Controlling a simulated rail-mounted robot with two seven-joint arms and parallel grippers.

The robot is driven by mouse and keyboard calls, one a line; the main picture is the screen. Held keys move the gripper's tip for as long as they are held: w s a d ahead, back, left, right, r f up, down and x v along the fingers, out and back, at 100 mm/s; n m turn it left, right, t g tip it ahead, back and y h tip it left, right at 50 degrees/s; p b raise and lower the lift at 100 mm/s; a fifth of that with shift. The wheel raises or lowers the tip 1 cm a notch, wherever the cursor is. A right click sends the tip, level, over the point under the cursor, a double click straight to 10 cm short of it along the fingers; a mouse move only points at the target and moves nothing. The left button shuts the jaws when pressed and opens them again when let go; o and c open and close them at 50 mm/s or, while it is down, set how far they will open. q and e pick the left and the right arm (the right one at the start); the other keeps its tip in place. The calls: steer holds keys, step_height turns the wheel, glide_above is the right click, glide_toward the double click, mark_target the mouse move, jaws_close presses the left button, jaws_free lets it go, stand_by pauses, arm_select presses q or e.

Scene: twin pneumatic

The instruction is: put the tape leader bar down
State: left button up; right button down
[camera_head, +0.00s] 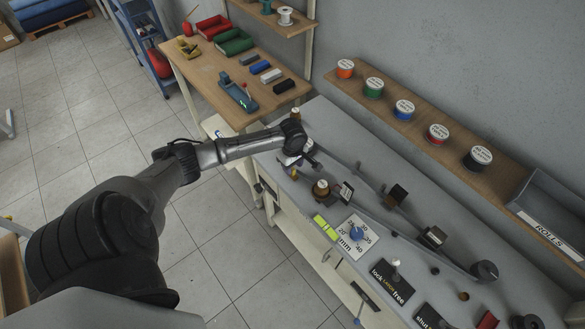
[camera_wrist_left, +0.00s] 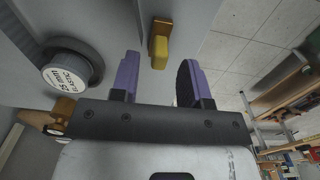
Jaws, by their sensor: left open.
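My left gripper (camera_head: 304,158) is over the far left end of the grey bench, at the end of my outstretched arm. In the left wrist view its two purple fingers (camera_wrist_left: 158,75) stand wide apart with nothing between them. A small brown block with a yellow end (camera_wrist_left: 160,46) is just beyond the fingertips, apart from them; it may be the tape leader bar, but I cannot tell for sure. A roll labelled "25 mm classic" (camera_wrist_left: 70,73) lies to the left of the fingers. My right gripper is not in view.
The grey bench (camera_head: 325,130) carries a dial plate (camera_head: 352,238), a black "lock/free" plate (camera_head: 392,283) and several dark fittings. A wooden shelf (camera_head: 395,112) with several labelled rolls runs along the wall. A wooden table (camera_head: 205,72) with tools stands beyond. The tiled floor is open at left.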

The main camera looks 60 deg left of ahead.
mark_target(293, 169)
arm_select(q)
step_height(293, 169, up, 9)
steer(key=s+d+f+m, duration=0.3)
steer(key=s+d+m, duration=0.1)
steer(key=d, duration=0.3)
steer(key=s+d+f+m+t, duration=0.1)
steer(key=s+d+f+m, duration=0.2)
steer(key=d+m, duration=0.25)
steer(key=s+d+f+m, duration=0.2)
steer(key=s+d+m, duration=0.2)
steer(key=d, duration=0.3)
steer(key=s+d+r+m+t, duration=0.2)
steer(key=s+d+r+m, duration=0.3)
steer(key=s+d+m, duration=0.3)
steer(key=shift+s+d+t+p, duration=0.3)
steer(key=shift+s+p, duration=0.05)
steer(key=shift+s, duration=0.75)
